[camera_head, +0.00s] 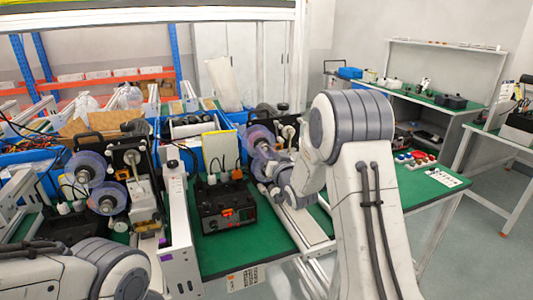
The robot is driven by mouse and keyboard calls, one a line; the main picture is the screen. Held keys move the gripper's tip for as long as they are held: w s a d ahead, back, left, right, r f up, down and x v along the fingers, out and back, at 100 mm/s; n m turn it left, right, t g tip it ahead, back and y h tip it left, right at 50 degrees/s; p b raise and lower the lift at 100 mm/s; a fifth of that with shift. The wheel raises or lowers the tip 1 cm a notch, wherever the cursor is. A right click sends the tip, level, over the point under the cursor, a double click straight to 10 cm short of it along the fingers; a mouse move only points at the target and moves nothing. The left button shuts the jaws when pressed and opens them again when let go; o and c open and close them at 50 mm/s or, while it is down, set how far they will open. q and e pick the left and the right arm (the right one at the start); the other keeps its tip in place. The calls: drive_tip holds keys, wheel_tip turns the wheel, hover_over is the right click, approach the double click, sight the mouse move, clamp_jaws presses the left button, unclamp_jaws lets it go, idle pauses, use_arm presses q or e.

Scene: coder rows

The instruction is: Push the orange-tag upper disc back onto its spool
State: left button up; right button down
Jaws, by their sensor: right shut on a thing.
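The clear, violet-tinted upper disc (260,138) is at the coder unit right of centre. A second clear disc (261,167) sits just below it. A small orange tag (237,174) shows left of these discs. My right arm reaches in from the right, and my right gripper (279,160) is shut on the upper disc at its right side. The fingertips are small and partly hidden by the wrist. The spool behind the upper disc is hard to make out, so I cannot tell their gap. My left arm shows at the lower left; its gripper is not visible.
Another coder with two clear discs (88,167) stands at the left. A black control box (227,208) with orange lights is on the green table (240,253) in the middle. A white rail (178,230) stands left of it. Red and white parts (416,159) lie at the right.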

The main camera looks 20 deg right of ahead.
drive_tip(key=shift+w, duration=0.6)
idle(0.3)
drive_tip(key=shift+c, duration=2)
unclamp_jaws()
